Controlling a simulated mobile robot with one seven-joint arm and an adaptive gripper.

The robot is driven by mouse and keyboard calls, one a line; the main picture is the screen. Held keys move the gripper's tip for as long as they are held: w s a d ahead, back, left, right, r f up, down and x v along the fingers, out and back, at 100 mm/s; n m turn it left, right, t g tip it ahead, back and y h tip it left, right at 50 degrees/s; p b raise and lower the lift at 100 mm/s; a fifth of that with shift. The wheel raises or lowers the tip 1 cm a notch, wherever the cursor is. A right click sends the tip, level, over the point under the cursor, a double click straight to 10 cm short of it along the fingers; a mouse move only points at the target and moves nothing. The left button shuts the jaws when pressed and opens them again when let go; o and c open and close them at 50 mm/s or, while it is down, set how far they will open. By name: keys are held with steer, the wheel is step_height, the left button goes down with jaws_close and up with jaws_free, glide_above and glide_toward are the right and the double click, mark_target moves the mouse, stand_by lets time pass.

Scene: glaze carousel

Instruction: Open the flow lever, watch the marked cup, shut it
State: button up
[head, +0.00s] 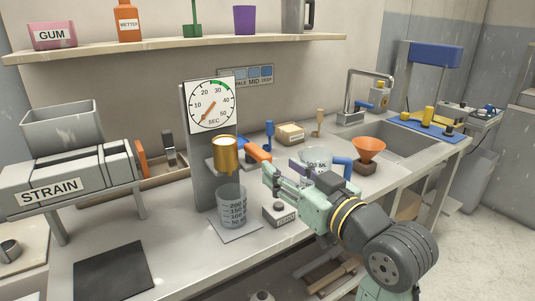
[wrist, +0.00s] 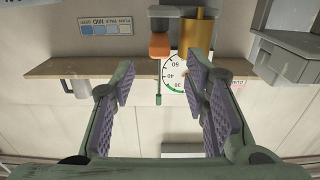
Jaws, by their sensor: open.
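The flow lever, a bar with an orange grip (head: 257,153), sticks out to the right of the brass cup (head: 225,155) on the grey stand. The marked cup (head: 232,205), clear with graduation lines, stands upright below the brass cup; I see no coloured liquid in it. My gripper (head: 269,181) is open and empty, just right of and below the orange grip in the head view. In the wrist view, which is upside down, the orange grip (wrist: 160,45) lies ahead, between my fingers' directions (wrist: 163,85) and apart from them. The marked cup is not visible there.
A round seconds dial (head: 212,104) tops the stand. A clear jug (head: 316,160) and orange funnel (head: 369,148) stand behind my arm. A dark mat (head: 112,270) lies front left.

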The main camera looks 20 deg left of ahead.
mark_target(268, 159)
steer(key=p+x, duration=0.1)
steer(key=x, duration=0.7)
steer(key=shift+w+a, duration=0.3)
steer(key=shift+c, duration=0.3)
jaws_close()
